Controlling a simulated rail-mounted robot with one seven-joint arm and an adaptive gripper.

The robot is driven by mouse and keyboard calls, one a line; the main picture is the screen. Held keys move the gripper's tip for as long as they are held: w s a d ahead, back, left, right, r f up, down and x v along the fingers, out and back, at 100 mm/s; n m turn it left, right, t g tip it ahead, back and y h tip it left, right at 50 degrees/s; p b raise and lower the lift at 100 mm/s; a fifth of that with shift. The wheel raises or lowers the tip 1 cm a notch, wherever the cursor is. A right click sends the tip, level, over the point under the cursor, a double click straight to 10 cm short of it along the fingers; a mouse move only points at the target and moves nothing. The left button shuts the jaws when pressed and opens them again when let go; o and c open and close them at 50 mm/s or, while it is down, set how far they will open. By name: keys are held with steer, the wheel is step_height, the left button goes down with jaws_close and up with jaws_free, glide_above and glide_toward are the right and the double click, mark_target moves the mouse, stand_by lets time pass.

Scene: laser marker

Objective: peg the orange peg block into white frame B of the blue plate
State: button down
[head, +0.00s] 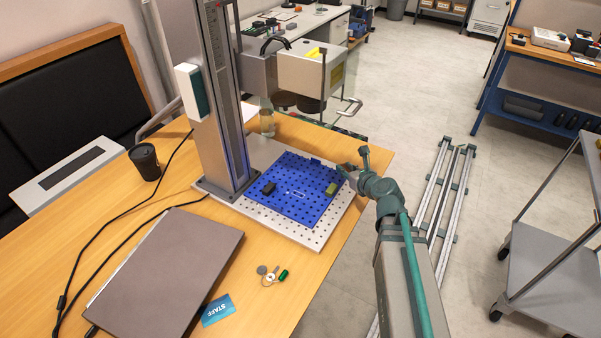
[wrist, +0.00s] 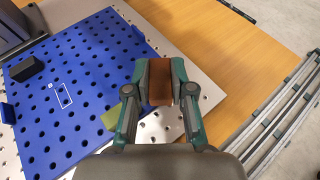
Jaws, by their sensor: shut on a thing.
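The blue plate (head: 299,212) with rows of holes lies on a pale perforated base; it also shows in the wrist view (wrist: 95,55). A white rectangular frame (wrist: 63,95) is printed on it with a small mark at its corner, too small to read. My gripper (wrist: 160,72) is shut on the orange peg block (wrist: 160,88), which looks brownish orange between the fingers. In the head view my gripper (head: 347,171) is at the plate's right edge, and the orange block cannot be made out. The block's underside and pegs are hidden.
A laptop (head: 165,270), cup (head: 145,160) and keys (head: 270,277) lie on the table.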

steer(key=s+a+n+g+y, duration=0.1)
steer(key=a+n+y, duration=0.1)
steer(key=a, duration=0.2)
steer(key=s+a+r+n+g+y, duration=0.1)
steer(key=s+a+n+g+y, duration=0.1)
steer(key=a, duration=0.3)
steer(key=s+a+r+n+g+y+p, duration=0.1)
steer(key=a+n+g+y, duration=0.1)
steer(key=a, duration=0.3)
steer(key=shift+s+a+r+n, duration=0.25)
steer(key=shift+s+n, duration=0.15)
steer(key=shift+n, duration=0.2)
steer(key=b, duration=0.4)
glide_above(301, 198)
steer(key=w, duration=0.1)
step_height(301, 198, down, 4)
steer(key=shift+w+a+f, duration=0.1)
steer(key=shift+a, duration=0.05)
steer(key=shift+f+b, duration=0.45)
steer(key=shift+f, duration=0.5)
steer(key=shift+f, duration=0.55)
steer(key=c, duration=0.9)
jaws_free()
steer(key=v, duration=1.2)
steer(key=shift+w, duration=0.15)
